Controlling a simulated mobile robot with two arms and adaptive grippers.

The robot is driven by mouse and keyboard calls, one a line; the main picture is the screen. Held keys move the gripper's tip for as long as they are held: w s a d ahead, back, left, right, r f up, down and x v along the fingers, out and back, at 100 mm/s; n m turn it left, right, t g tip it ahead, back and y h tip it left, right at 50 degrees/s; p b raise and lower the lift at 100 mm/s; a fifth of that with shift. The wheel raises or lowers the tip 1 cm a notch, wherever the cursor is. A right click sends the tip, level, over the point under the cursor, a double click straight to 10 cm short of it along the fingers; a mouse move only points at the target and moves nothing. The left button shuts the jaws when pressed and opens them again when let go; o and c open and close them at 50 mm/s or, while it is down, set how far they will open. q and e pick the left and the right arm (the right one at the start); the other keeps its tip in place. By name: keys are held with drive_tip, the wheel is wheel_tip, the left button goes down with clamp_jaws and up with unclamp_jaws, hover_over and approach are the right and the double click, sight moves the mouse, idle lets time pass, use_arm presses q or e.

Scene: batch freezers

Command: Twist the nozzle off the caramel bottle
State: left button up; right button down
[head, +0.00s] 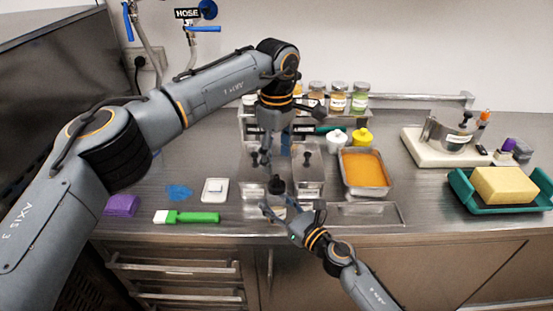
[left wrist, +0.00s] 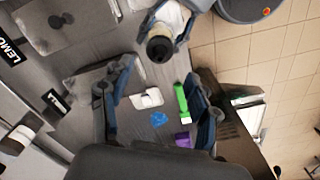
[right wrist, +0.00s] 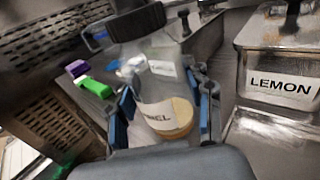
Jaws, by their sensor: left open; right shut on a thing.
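The caramel bottle (right wrist: 165,85) is clear, with a white label partly readable as "MEL" and tan contents at its base. Its black nozzle (right wrist: 135,22) sits on top, and also shows in the head view (head: 276,185) and the left wrist view (left wrist: 160,47). My right gripper (head: 290,212) is shut around the bottle's body near the counter's front edge, nozzle upward. My left gripper (head: 263,160) is open and empty, pointing down above and behind the nozzle, apart from it. In the left wrist view the nozzle lies beyond the open fingers (left wrist: 160,88).
A white scale-like box (head: 215,190), a green brush (head: 190,217) and a purple block (head: 121,205) lie left.

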sight(277, 175)
use_arm(q)
drive_tip(key=m, duration=1.5)
drive_tip(key=shift+m, duration=0.4)
drive_tip(key=shift+f, duration=4)
